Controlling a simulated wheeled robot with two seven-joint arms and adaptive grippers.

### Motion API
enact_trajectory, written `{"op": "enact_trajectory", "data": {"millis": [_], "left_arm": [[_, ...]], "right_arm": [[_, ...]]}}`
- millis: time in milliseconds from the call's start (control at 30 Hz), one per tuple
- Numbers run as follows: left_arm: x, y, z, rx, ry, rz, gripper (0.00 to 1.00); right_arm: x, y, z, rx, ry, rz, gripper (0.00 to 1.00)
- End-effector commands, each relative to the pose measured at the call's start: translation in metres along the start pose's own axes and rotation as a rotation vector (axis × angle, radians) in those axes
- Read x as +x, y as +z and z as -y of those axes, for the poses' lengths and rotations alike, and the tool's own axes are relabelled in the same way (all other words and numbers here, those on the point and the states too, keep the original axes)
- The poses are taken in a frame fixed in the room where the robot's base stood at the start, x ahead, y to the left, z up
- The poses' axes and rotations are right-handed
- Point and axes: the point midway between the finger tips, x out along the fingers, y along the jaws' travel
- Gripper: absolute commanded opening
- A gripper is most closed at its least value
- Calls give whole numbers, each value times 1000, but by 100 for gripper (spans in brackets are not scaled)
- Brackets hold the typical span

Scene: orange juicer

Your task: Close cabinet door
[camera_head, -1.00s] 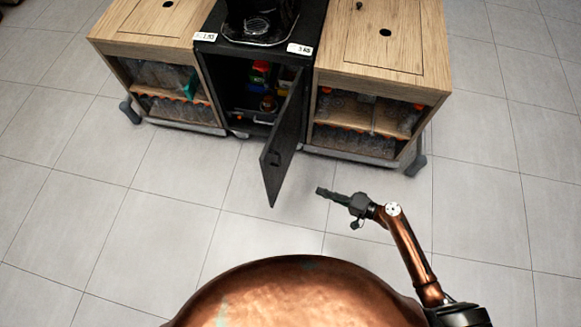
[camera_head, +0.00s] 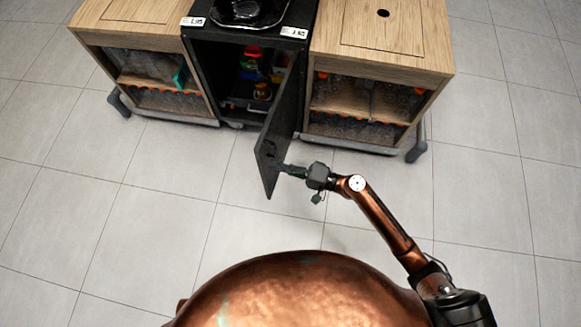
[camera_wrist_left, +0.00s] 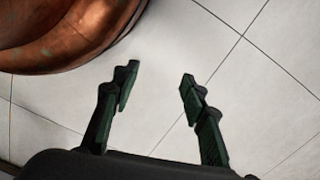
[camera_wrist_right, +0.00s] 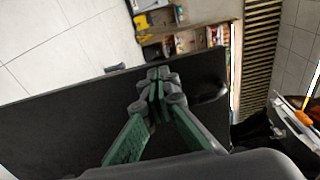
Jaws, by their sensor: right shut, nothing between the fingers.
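The black cabinet door (camera_head: 277,135) stands wide open, swung out toward me from the right side of the black cabinet (camera_head: 205,75). My right gripper (camera_head: 284,168) is shut and empty, with its tips at the door's right-hand face near the lower outer end. In the right wrist view the shut fingertips (camera_wrist_right: 158,75) lie in front of the dark door panel (camera_wrist_right: 60,125); I cannot tell whether they touch it. A dark handle-like part (camera_wrist_right: 210,94) shows on the panel. My left gripper (camera_wrist_left: 158,80) is open and empty above the floor, seen only in the left wrist view.
Wooden carts with bottle shelves flank the cabinet, one on the left (camera_head: 135,30) and one on the right (camera_head: 370,40). Colourful items (camera_head: 252,65) sit inside the cabinet. The tiled floor (camera_head: 150,210) in front is clear.

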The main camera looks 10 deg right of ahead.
Motion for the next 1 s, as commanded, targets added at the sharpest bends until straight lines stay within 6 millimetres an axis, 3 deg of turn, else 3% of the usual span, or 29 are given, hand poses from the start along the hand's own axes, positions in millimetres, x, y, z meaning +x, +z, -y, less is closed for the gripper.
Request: {"op": "enact_trajectory", "data": {"millis": [200,733,1000], "left_arm": [[-5,-1,-2,0,2,0,40],[-7,-4,-2,0,3,-12,40],[33,14,10,-1,-14,2,40]], "right_arm": [[17,0,-1,0,1,0,0],[24,1,1,1,-1,-13,0],[63,2,6,2,-5,-105,0]]}}
